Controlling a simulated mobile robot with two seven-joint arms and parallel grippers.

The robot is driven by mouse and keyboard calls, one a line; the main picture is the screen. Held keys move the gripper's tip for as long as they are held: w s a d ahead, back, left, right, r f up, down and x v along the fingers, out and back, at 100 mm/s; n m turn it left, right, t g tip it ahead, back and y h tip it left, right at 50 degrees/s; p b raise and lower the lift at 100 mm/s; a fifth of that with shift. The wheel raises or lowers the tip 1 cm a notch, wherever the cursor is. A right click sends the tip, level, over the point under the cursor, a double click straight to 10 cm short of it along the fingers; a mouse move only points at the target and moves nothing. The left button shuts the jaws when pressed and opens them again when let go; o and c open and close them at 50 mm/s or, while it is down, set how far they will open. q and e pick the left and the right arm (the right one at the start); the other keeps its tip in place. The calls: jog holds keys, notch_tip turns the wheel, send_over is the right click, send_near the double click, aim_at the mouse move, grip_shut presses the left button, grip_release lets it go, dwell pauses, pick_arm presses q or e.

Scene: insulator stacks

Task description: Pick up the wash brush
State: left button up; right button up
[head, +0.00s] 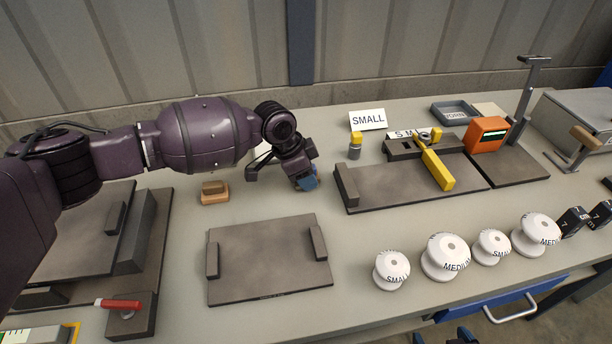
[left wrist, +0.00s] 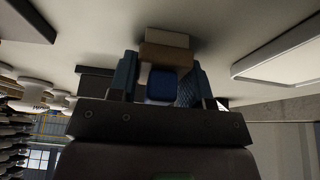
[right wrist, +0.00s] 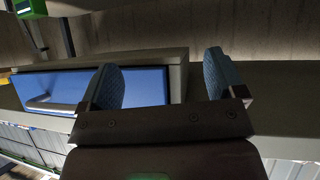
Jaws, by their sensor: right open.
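My left gripper (head: 304,184) points down at the back middle of the table in the head view. In the left wrist view its fingers (left wrist: 161,80) are close together on either side of a blue grip. Beyond the grip are a brown block (left wrist: 168,54) and a pale end against the table; together they look like the wash brush. In the head view my gripper mostly hides it. The fingers appear closed on the blue grip, though a thin light strip shows on one side. My right gripper (right wrist: 165,80) is open and empty, facing a blue drawer.
A small wooden piece (head: 215,193) lies left of my left gripper. A dark fixture plate (head: 268,262) lies in front; another fixture (head: 400,188) with a yellow-handled clamp stands right. White insulators (head: 391,270) line the front right. A yellow-capped bottle (head: 355,146) stands behind.

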pick_arm(q)
jog(key=c, duration=0.4)
jog(key=shift+r, duration=0.1)
jog(key=shift+c, duration=0.2)
notch_tip(320, 180, up, 12)
jog(key=shift+f+p, duration=0.15)
jog(key=shift+p, duration=0.65)
notch_tip(320, 180, up, 8)
jog(key=shift+p, duration=0.35)
pick_arm(e)
jog(key=shift+s+d+r, duration=0.15)
jog(key=shift+s+r, duration=0.3)
jog(key=shift+s, duration=0.05)
pick_arm(q)
jog(key=o, duration=0.4)
jog(key=shift+c, duration=1.5)
pick_arm(e)
jog(key=shift+d, duration=0.1)
